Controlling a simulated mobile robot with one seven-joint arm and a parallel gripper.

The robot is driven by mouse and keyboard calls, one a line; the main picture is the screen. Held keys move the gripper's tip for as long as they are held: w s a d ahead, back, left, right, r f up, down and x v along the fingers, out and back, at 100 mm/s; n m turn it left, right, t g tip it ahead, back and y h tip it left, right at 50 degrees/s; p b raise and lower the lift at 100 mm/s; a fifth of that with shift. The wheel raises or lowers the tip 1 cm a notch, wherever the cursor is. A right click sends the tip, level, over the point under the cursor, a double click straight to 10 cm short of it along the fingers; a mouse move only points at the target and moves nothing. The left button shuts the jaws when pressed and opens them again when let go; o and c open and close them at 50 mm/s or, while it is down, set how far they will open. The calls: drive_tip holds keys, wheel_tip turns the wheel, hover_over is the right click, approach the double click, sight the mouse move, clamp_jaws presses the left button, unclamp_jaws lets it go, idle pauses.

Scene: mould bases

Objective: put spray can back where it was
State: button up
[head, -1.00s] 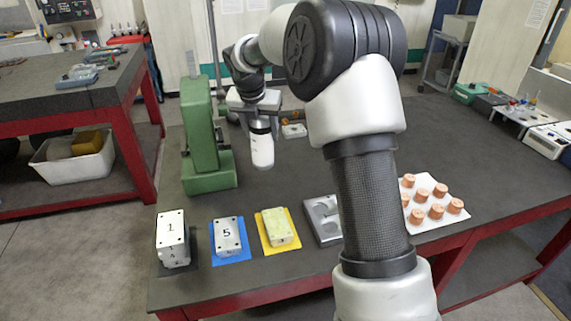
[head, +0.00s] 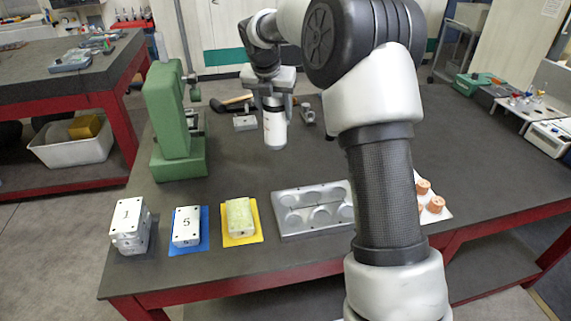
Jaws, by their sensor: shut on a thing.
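The spray can (head: 275,130) is white with a dark top and hangs roughly upright in my gripper (head: 272,102). My gripper is shut on its upper part. The can is above the dark table (head: 330,160), to the right of the green press. Its lower end seems clear of the table top, though the exact gap is hard to tell. No mark on the table shows me where the can stood before.
A green press (head: 178,125) stands at left. White numbered blocks (head: 128,228) and a yellowish block on a yellow mat (head: 240,217) line the front. A grey tray with round hollows (head: 312,212) lies right of them. A hammer (head: 232,100) and small metal parts (head: 245,122) lie behind.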

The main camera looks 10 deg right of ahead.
sight(275, 139)
wheel_tip(275, 139, down, 10)
drive_tip(key=shift+a+r+b, duration=0.1)
drive_tip(key=shift+r+b, duration=0.15)
drive_tip(key=shift+b, duration=0.3)
drive_tip(key=shift+f, duration=0.2)
drive_tip(key=o, duration=1.4)
